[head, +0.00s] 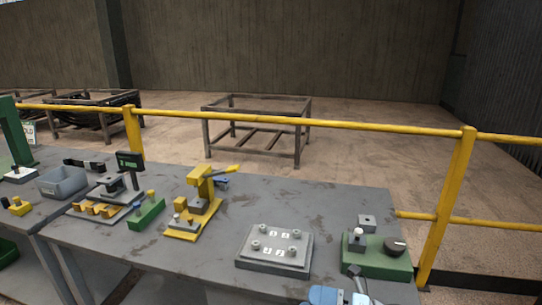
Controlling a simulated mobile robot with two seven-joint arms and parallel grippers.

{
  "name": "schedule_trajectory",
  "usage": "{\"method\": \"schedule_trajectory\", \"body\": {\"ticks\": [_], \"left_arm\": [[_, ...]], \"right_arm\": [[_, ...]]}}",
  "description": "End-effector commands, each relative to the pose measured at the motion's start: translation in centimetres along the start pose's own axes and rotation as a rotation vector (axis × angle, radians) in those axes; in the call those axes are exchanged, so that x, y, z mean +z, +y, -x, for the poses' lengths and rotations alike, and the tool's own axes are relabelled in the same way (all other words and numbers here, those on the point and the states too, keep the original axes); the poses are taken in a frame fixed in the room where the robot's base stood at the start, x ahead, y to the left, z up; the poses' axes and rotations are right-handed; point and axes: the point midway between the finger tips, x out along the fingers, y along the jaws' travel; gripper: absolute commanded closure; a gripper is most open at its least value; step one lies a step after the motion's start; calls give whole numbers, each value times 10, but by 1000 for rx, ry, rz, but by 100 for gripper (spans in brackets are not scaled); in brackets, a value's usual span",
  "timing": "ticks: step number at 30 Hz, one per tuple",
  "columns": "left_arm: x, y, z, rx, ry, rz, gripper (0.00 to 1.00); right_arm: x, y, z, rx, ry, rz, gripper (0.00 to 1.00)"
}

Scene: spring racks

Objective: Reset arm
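At the bottom edge of the head view, a light-blue and grey part, apparently my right gripper (356,284), shows just in front of the green block. It is cut off by the frame, and its fingers cannot be made out clearly. I see nothing clearly held in it. My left gripper is not in view. The grey plate with several pegs and white labels (274,247) lies on the grey table (330,205), left of the green block with a black knob (377,258).
A yellow press-like fixture (196,203), a small green block (147,212), a fixture with a dark display (130,161) and a grey bin (62,182) stand on the left of the table. A yellow railing (300,121) runs behind. Bare tabletop lies behind the pegged plate.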

Motion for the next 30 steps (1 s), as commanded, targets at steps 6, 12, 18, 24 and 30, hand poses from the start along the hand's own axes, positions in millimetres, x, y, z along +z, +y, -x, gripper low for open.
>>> {"method": "schedule_trajectory", "body": {"ticks": [6, 12, 18, 24, 30], "left_arm": [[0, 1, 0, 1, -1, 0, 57], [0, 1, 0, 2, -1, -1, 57], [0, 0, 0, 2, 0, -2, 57], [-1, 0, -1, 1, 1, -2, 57], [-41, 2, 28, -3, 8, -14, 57]], "right_arm": [[-12, -38, 34, 143, -552, -592, 6], [-59, -103, 99, 179, -1020, -1143, 6], [-132, -149, 148, 167, -1340, -1555, 6], [-207, -173, 179, 140, -1570, -1871, 6], [-191, -127, 173, 135, -1565, -1852, 6]]}}
